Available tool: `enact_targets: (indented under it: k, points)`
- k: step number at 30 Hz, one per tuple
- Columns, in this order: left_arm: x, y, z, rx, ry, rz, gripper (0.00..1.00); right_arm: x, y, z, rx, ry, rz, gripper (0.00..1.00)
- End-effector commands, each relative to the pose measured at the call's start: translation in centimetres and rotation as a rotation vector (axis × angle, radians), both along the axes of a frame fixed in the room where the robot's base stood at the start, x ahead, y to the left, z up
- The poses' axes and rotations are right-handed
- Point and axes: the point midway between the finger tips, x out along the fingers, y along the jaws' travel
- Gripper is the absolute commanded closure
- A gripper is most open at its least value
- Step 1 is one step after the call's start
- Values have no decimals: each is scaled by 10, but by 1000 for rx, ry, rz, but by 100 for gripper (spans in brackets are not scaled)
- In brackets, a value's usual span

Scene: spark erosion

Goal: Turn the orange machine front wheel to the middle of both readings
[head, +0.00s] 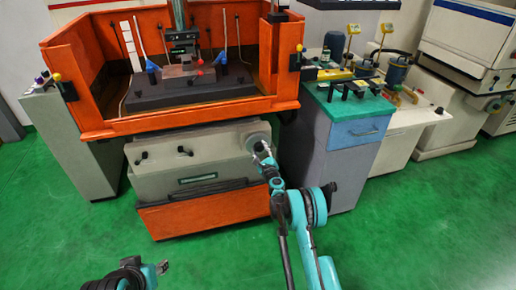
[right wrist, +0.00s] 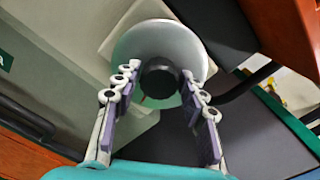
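The orange machine (head: 160,218) stands at the left centre, with a grey front panel. Its front wheel (head: 258,137) is a pale round disc at the panel's right end. In the right wrist view, the wheel (right wrist: 132,50) faces me with a dark round hub at its centre. My right gripper (head: 265,157) is at the wheel; in the right wrist view its fingers (right wrist: 160,80) are spread on both sides of the hub. Whether they touch it is unclear. My left gripper (head: 162,267) is low at the left, over the floor, away from the machine. No reading is legible.
A grey cabinet with a green top (head: 345,104) stands close to the right of the wheel, carrying several small tools. A dark block (head: 190,90) sits inside the machine's orange tub. Green floor (head: 420,220) is clear in front.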

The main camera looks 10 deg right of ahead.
Motion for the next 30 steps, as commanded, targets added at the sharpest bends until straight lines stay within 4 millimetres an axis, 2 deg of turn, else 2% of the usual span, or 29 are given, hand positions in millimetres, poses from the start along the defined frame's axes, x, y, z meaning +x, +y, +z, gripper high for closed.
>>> enact_targets:
  k: [15, 30]
  points:
    - [0, 0, 0, 0, 0, 0, 60, -2, 0, 0, 6, 0, 0, 40]
    - [0, 0, 0, 0, 0, 0, 60, -43, -2, 0, 6, 0, 0, 40]
